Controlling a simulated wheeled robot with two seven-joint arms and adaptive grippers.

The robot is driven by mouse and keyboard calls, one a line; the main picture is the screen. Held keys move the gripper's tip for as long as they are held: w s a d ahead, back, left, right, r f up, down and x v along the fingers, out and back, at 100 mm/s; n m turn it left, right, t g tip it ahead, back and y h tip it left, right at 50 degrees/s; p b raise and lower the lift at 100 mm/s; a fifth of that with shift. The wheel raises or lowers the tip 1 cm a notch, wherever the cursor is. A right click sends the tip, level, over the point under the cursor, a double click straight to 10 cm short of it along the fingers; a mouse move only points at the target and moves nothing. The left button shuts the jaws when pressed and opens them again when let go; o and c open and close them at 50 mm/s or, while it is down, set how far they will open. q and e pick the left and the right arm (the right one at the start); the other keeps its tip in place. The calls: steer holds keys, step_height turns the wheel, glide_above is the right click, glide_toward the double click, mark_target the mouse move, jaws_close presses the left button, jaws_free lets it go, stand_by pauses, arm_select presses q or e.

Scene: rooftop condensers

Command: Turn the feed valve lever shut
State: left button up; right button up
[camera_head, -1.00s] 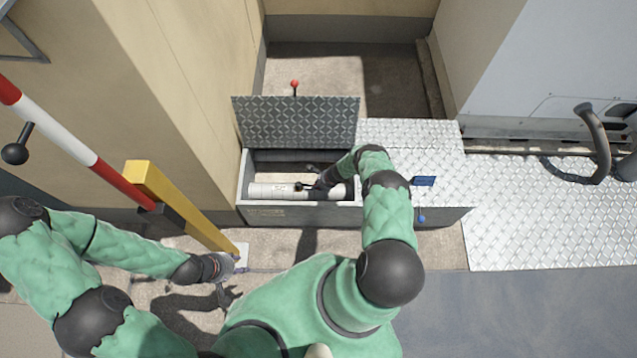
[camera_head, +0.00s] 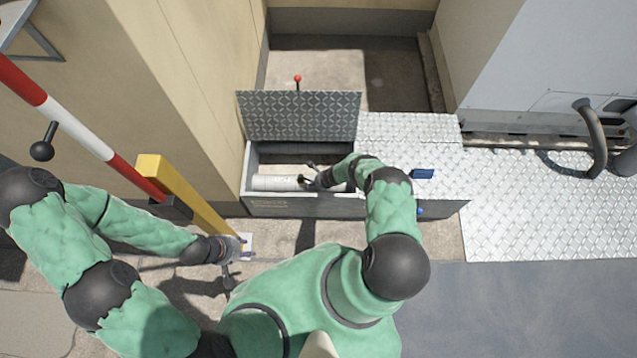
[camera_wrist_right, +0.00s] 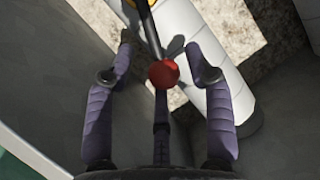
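The open floor box shows a white pipe (camera_head: 275,183) along its inside. In the right wrist view, the pipe (camera_wrist_right: 190,45) runs from the upper middle to the right. A dark lever with a yellow strip (camera_wrist_right: 147,30) and a red ball knob (camera_wrist_right: 163,74) lies over it. My right gripper (camera_head: 309,180) is down in the box at the pipe. Its fingers (camera_wrist_right: 165,65) are open, one on each side of the red knob, with gaps visible. My left gripper (camera_head: 240,262) hangs near the yellow post's foot; its opening is too small to tell.
The box lid (camera_head: 300,115) stands raised behind the opening, with a red ball (camera_head: 297,78) beyond it. A yellow post (camera_head: 190,195) and red-white barrier arm (camera_head: 75,127) stand near my left arm.

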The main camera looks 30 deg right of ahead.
steer(key=shift+d, duration=0.2)
steer(key=shift+s+d+r, duration=0.25)
steer(key=shift+r, duration=0.4)
steer(key=v, duration=1)
steer(key=shift+s+a+r, duration=0.2)
